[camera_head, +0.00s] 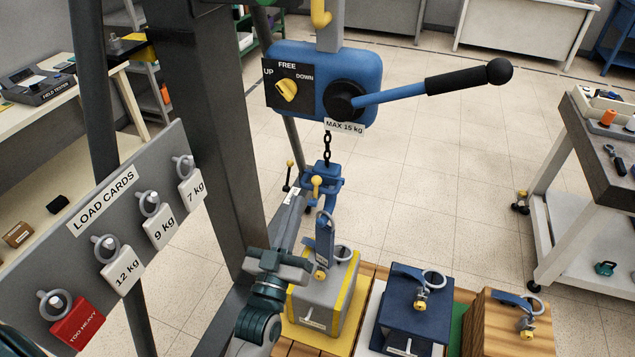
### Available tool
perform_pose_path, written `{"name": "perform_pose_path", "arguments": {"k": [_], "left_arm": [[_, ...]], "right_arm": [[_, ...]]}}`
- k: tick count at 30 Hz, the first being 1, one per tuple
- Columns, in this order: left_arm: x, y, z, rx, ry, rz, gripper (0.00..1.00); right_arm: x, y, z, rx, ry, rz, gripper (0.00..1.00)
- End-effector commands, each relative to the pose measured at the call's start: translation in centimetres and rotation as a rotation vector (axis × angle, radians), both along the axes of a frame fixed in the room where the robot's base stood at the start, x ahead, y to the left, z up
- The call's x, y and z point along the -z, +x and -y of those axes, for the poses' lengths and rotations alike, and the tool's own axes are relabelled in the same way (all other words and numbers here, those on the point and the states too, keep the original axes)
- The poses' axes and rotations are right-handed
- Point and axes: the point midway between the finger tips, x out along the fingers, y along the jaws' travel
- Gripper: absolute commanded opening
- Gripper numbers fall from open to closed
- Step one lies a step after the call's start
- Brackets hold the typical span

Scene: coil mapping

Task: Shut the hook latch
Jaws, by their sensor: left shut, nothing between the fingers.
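A blue hook block (326,174) hangs on a short chain (327,146) under the blue hoist. A yellow-knobbed lever (317,186), perhaps the hook latch, stands on its front; I cannot tell whether it is shut. Whether the ring sits in the hook is unclear. My left gripper (304,268) is shut and empty, low at the left of the strap, overlapping the block's top left in view. My right gripper is out of view.
The hoist (370,80) has a long black-gripped handle (455,80) reaching right. A dark column (205,130) and load-card board (110,225) stand left. A navy block (410,310) and wooden block (507,325) stand right of the load.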

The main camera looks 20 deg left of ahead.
Motion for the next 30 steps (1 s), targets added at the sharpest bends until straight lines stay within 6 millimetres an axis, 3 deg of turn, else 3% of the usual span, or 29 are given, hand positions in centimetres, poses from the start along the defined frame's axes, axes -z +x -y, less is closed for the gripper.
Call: {"name": "perform_pose_path", "arguments": {"k": [17, 23, 30], "left_arm": [[-0.6, 0.9, 0.0, 0.0, 0.0, 0.002, 0.0], [-1.6, 3.1, -0.1, -0.001, 0.0, 0.003, 0.0], [-3.2, 7.0, -0.2, 0.001, 0.0, 0.002, 0.0]], "right_arm": [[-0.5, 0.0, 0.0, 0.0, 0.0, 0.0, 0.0], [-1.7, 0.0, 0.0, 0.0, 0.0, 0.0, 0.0], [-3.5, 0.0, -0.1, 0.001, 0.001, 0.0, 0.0]]}}
